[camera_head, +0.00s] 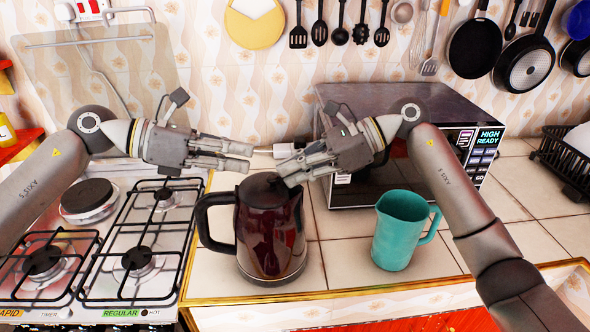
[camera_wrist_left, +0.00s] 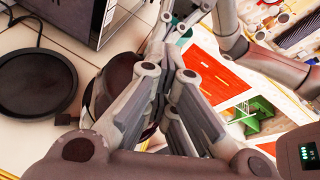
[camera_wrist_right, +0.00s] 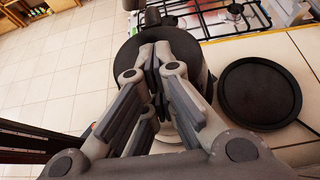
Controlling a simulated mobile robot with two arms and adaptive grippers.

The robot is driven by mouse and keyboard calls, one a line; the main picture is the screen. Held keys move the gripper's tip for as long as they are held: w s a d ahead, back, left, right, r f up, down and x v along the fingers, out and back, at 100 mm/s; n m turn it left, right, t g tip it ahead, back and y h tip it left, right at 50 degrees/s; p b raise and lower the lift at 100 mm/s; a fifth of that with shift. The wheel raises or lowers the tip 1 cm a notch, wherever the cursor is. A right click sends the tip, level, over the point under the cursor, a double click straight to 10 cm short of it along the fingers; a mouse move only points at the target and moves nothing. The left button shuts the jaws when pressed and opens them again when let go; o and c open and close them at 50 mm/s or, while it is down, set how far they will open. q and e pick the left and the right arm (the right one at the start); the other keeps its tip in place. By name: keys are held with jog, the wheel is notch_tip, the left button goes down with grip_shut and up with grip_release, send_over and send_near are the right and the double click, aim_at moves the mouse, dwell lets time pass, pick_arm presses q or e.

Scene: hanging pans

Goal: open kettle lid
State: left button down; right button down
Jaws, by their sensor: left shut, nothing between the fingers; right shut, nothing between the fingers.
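A dark red kettle (camera_head: 270,240) with a black handle at its left stands upright on the tiled counter. Its black lid (camera_head: 258,188) looks closed, and the right fingers partly cover it. My right gripper (camera_head: 285,173) is shut and empty at the lid's right edge; I cannot tell whether it touches. My left gripper (camera_head: 248,157) is shut and empty, seen just above and behind the lid. In the right wrist view the kettle (camera_wrist_right: 128,58) lies behind my fingers (camera_wrist_right: 155,65). In the left wrist view the kettle (camera_wrist_left: 118,75) is partly hidden by my fingers (camera_wrist_left: 172,55).
A teal jug (camera_head: 398,235) stands right of the kettle. A microwave (camera_head: 440,105) is behind. A gas stove (camera_head: 115,245) is at the left. A round black base (camera_wrist_right: 260,93) lies flat on the counter near the kettle. A dish rack (camera_head: 565,155) is far right.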

jog(key=shift+f, duration=0.1)
dwell(0.6)
pick_arm(q)
jog(key=c, duration=1.3)
grip_release()
